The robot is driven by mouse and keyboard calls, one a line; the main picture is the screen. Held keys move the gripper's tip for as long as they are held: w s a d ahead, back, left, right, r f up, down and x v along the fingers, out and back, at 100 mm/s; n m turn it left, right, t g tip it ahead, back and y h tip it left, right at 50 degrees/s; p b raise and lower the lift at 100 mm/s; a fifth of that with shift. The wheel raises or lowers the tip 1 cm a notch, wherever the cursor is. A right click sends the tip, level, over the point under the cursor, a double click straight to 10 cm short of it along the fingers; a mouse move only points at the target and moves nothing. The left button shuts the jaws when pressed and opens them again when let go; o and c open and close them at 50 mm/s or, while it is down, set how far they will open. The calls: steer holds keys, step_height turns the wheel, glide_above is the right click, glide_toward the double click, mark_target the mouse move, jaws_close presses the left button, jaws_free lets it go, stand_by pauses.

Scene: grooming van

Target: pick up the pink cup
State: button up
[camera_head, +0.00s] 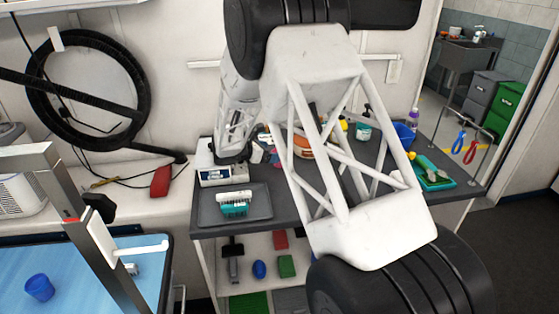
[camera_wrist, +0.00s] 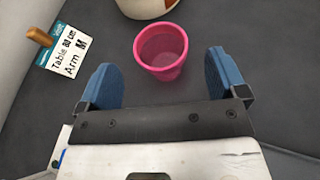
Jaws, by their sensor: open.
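The pink cup (camera_wrist: 160,47) stands on the dark grey tabletop in the wrist view, its open mouth showing. My gripper (camera_wrist: 160,76) is open and empty, with one blue finger to the left of the cup and one to the right. The cup lies about midway between the fingers and slightly ahead of them, with a gap on both sides. In the head view my arm covers much of the tabletop, and I cannot make out the cup surely there.
A label card (camera_wrist: 68,48) and a brown peg-like piece (camera_wrist: 39,36) lie left of the cup; a pale round container (camera_wrist: 145,8) is just beyond it. On the grey table (camera_head: 462,176) are a scale (camera_head: 222,176), a teal brush (camera_head: 234,204) and a blue bucket (camera_head: 404,134).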

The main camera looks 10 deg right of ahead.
steer(key=shift+x, duration=2.6)
steer(key=c, duration=1)
steer(key=shift+r, duration=0.2)
steer(key=shift+r, duration=0.55)
step_height(320, 180, up, 2)
steer(key=shift+r, duration=0.1)
steer(key=s+r, duration=0.1)
steer(key=s, duration=1.5)
steer(key=shift+r, duration=0.15)
steer(key=shift+d, duration=0.15)
